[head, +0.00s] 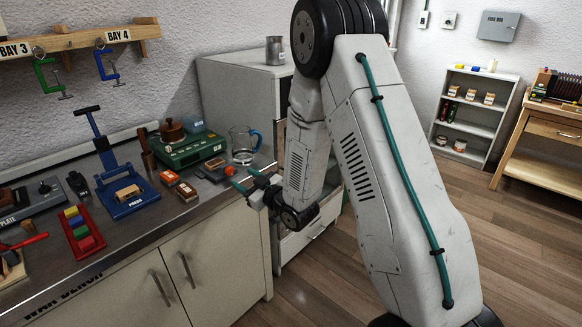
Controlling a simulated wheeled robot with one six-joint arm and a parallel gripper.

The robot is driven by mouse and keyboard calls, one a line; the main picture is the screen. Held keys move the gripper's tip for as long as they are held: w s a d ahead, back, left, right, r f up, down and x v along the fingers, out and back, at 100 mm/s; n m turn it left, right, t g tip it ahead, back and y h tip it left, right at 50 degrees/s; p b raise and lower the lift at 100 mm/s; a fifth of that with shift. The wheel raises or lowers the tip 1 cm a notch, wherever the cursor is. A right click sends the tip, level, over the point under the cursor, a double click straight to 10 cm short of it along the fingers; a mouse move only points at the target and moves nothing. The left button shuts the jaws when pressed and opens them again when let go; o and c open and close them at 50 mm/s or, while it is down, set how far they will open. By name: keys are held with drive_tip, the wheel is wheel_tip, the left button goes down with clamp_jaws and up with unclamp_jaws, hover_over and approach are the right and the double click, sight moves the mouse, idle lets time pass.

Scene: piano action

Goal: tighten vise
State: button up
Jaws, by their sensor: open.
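My gripper (245,178) is open and empty, its teal fingertips apart and pointing left over the right end of the steel-topped bench (160,228). I cannot make out a vise for certain. A wooden block with a red handle (14,258) is cut off at the left edge, and I cannot tell what it is. A blue press (118,184) with an upright lever stands on the bench, left of my gripper and apart from it. My arm hides part of the room behind it.
A glass jug (242,148), a green scale (188,150) and small boxes (187,191) crowd the bench near my gripper. A red tray of coloured blocks (80,232) lies further left. Clamps (107,64) hang above. The wooden floor (480,225) at right is clear.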

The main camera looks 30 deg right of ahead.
drive_tip(key=s+d+r+m+g+h, duration=0.25)
drive_tip(key=s+r+g+h, duration=0.3)
drive_tip(key=r, duration=0.35)
drive_tip(key=s+r+m+g, duration=0.1)
drive_tip(key=s+r+g, duration=0.1)
drive_tip(key=s, duration=0.5)
drive_tip(key=s+d+r+m+g+h, duration=0.1)
drive_tip(key=s+r+g, duration=0.1)
drive_tip(key=s, duration=0.5)
drive_tip(key=shift+d+r+g, duration=0.15)
drive_tip(key=shift+r+g, duration=0.2)
drive_tip(key=shift+r, duration=0.2)
drive_tip(key=s+a+r+m+g, duration=0.1)
drive_tip(key=s+r+g, duration=0.1)
drive_tip(key=s, duration=0.9)
drive_tip(key=s+a+r+g, duration=0.2)
drive_tip(key=s+g, duration=0.1)
drive_tip(key=s, duration=0.8)
drive_tip(key=shift+m+g+y, duration=0.35)
drive_tip(key=shift+g+y, duration=0.05)
drive_tip(key=shift+y, duration=0.05)
